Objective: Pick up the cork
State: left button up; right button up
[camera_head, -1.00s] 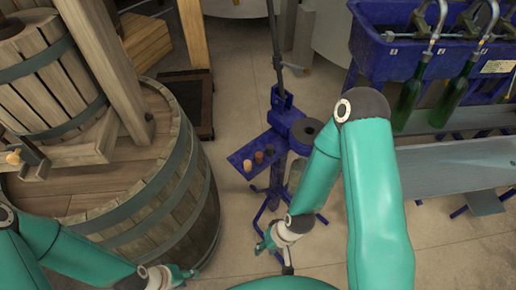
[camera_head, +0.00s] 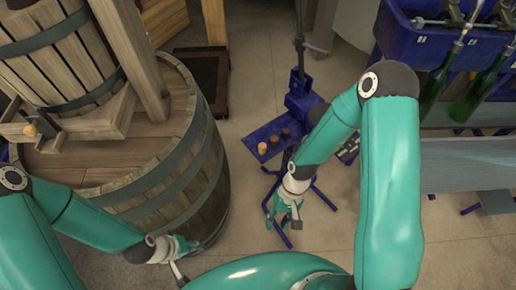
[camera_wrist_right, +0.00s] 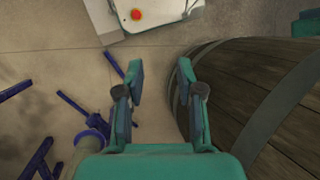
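A light brown cork (camera_head: 262,148) stands upright on the blue tray (camera_head: 250,139) of a corking stand. Two darker stoppers, one in the middle (camera_head: 274,141) and one at the far end (camera_head: 286,133), stand in a row beside it. My right gripper (camera_head: 284,222) is below the tray in the head view, pointing down, apart from the cork. In the right wrist view my right gripper (camera_wrist_right: 160,72) is open with only floor between its fingers; no cork shows there. My left gripper (camera_head: 188,260) is low beside the barrel, its fingers apart and empty.
A large wooden barrel (camera_head: 205,175) stands left of the stand and fills the right side of the right wrist view (camera_wrist_right: 255,90). The stand's blue legs (camera_wrist_right: 75,105) spread over the floor. A blue bottling machine (camera_head: 400,42) with green bottles is at right.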

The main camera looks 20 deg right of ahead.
jog(key=w+d+r+n+h, duration=0.1)
jog(key=w+d+r+h, duration=0.25)
jog(key=w+r, duration=0.95)
jog(key=w+a+r+n+t, duration=0.1)
jog(key=w+r+t, duration=0.15)
jog(key=r, duration=0.55)
jog(key=w+a+r+t, duration=0.15)
jog(key=w+r, duration=0.25)
jog(key=r, duration=0.4)
send_over(262, 153)
jog(key=shift+g+h, duration=0.25)
jog(key=shift+g, duration=0.05)
notch_tip(262, 153, down, 11)
jog(key=shift+a+p, duration=0.15)
jog(key=shift+p, duration=0.2)
jog(key=shift+s+f+p, duration=0.1)
jog(key=shift+f+p, duration=0.4)
jog(key=shift+f, duration=2.1)
jog(key=shift+c, duration=0.4)
jog(key=c, duration=0.4)
